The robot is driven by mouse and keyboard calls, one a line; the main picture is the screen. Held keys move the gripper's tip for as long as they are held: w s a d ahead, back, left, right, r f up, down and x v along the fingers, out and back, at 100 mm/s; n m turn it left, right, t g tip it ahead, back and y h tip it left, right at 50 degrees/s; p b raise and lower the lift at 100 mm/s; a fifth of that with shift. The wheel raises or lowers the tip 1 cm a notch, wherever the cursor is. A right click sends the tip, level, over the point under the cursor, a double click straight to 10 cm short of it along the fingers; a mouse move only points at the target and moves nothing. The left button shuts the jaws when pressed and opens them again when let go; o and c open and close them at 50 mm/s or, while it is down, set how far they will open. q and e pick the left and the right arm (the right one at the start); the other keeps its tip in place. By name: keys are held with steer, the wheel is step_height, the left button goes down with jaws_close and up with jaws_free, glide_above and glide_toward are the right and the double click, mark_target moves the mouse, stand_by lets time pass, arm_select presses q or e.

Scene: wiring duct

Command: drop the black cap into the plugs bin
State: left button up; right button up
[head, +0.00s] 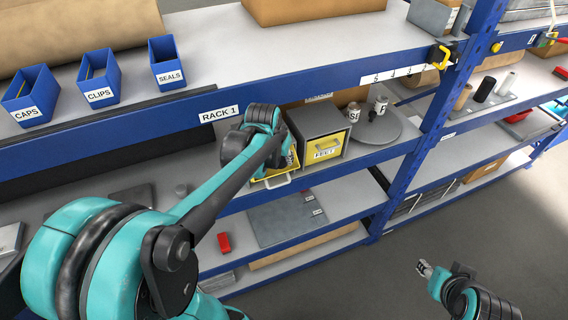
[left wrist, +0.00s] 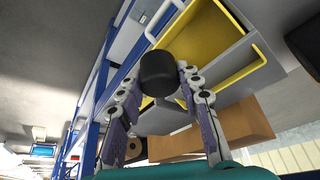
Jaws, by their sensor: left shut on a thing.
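The black cap (left wrist: 157,66) is a short dark cylinder in the left wrist view. My left gripper (left wrist: 160,82) is shut on it, one finger on each side. Beyond the cap is an open drawer with a yellow inside (left wrist: 200,40) and a pale handle; the cap overlaps its edge in this view. In the head view my left wrist covers most of this open drawer (head: 272,180), and the cap is hidden. No plugs label can be read. My right gripper (head: 425,268) is low at the right, away from the shelves; its fingers are too small to judge.
A grey box marked FEET (head: 326,150) with a yellow front stands right of the open drawer. Cans (head: 379,106) stand on a round grey tray beyond it. Blue CAPS (head: 30,98), CLIPS (head: 100,80) and SEALS (head: 166,62) bins sit on the upper shelf.

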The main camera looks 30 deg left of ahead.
arm_select(q)
steer(key=shift+w+a+f+b, duration=0.2)
steer(key=shift+w+a+b, duration=0.05)
steer(key=shift+w+a, duration=0.75)
steer(key=shift+w+a+f+b, duration=0.2)
steer(key=shift+w+a, duration=0.6)
steer(key=shift+a, duration=0.4)
steer(key=o, duration=1.1)
steer(key=v, duration=1.2)
